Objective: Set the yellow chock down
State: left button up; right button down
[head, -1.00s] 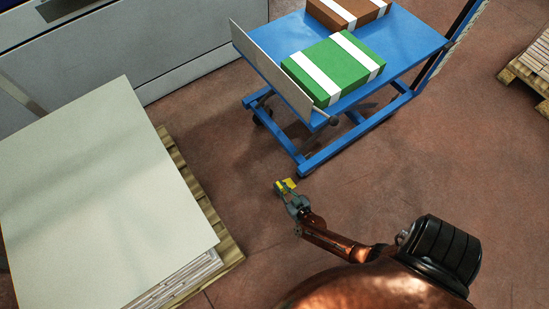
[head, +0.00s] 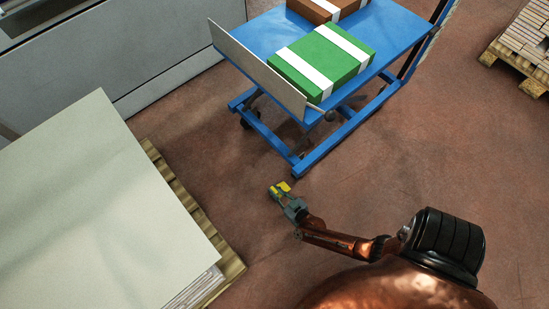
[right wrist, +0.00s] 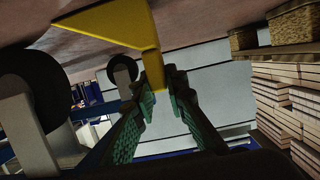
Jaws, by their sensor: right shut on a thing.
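The yellow chock (head: 284,187) is small in the head view, at the tip of my right gripper (head: 279,191). In the right wrist view the yellow chock (right wrist: 112,30) is large and its narrow end sits between the two green-padded fingertips (right wrist: 161,97). The right gripper is shut on it. The chock is near the low corner of the blue cart (head: 300,168), apart from it in the head view. Whether the chock touches the floor (head: 215,140) cannot be told. My left gripper is not in view.
A green box (head: 322,58) and a brown box (head: 322,8) with white bands lie on the cart. Black caster wheels (right wrist: 122,72) show in the right wrist view. A pallet of pale sheets (head: 85,215) stands at left, another pallet (head: 520,45) at upper right. Floor between is clear.

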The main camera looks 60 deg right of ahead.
jog(key=c, duration=1.9)
grip_release()
jog(key=shift+f, duration=0.1)
jog(key=shift+c, duration=0.2)
